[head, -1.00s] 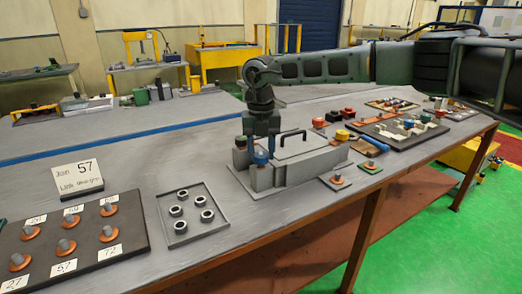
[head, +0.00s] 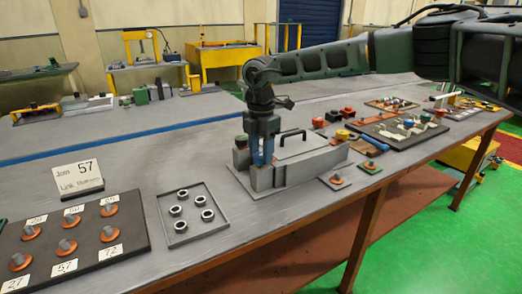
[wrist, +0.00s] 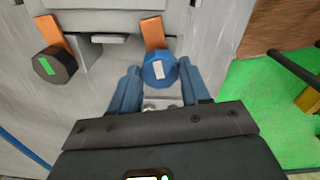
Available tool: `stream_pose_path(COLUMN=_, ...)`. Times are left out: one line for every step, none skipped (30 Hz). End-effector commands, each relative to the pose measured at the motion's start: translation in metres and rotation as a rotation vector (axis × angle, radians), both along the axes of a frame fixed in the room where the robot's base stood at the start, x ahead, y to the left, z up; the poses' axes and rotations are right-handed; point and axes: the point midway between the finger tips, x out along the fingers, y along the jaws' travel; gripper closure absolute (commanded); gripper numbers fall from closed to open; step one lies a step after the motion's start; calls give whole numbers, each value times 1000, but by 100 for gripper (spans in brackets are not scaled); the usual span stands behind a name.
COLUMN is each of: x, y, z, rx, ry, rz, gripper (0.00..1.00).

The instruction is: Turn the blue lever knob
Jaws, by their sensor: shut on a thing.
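The blue lever knob (wrist: 160,71) has a white mark on its face and sits at the end of an orange lever (wrist: 153,32) in the wrist view. My gripper (wrist: 159,80) is shut on this knob, with one blue finger on each side of it. In the head view my gripper (head: 263,150) points down at the front left of the grey box fixture (head: 310,164), and its fingers hide most of the knob. A black knob with a green mark (wrist: 54,65) is on a second orange lever to the left in the wrist view.
A tray with several dark rings (head: 168,240) and a dark board with numbered pegs (head: 125,252) lie to the left. A sign reading 57 (head: 78,181) stands behind them. Small plates with knobs (head: 336,181) lie right of the fixture.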

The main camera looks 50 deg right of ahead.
Motion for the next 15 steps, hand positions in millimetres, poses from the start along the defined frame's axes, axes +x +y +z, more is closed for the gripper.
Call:
stream_pose_path(x=3, y=0, z=5, rx=-1, ry=-9, rz=-25, gripper=84)
stream_pose_path(x=3, y=0, z=5, rx=-1, ry=-9, rz=-40, gripper=84)
stream_pose_path(x=3, y=0, z=5, rx=-1, ry=-9, rz=-59, gripper=84)
stream_pose_path(x=3, y=0, z=5, rx=0, ry=-9, rz=-71, gripper=84)
stream_pose_path(x=3, y=0, z=5, rx=0, ry=-9, rz=-84, gripper=84)
stream_pose_path(x=3, y=0, z=5, rx=-1, ry=-9, rz=-97, gripper=84)
stream_pose_path(x=3, y=0, z=5, rx=-1, ry=-9, rz=-106, gripper=84)
stream_pose_path(x=3, y=0, z=5, rx=-1, ry=-9, rz=-115, gripper=84)
stream_pose_path(x=3, y=0, z=5, rx=-1, ry=-9, rz=-124, gripper=84)
stream_pose_path(x=3, y=0, z=5, rx=-1, ry=-9, rz=-129, gripper=84)
stream_pose_path(x=3, y=0, z=5, rx=-1, ry=-9, rz=-134, gripper=84)
stream_pose_path(x=3, y=0, z=5, rx=-1, ry=-9, rz=-140, gripper=84)
stream_pose_path(x=3, y=0, z=5, rx=-1, ry=-9, rz=-143, gripper=84)
stream_pose_path(x=3, y=0, z=5, rx=-1, ry=-9, rz=-146, gripper=84)
stream_pose_path(x=3, y=0, z=5, rx=-1, ry=-9, rz=-148, gripper=84)
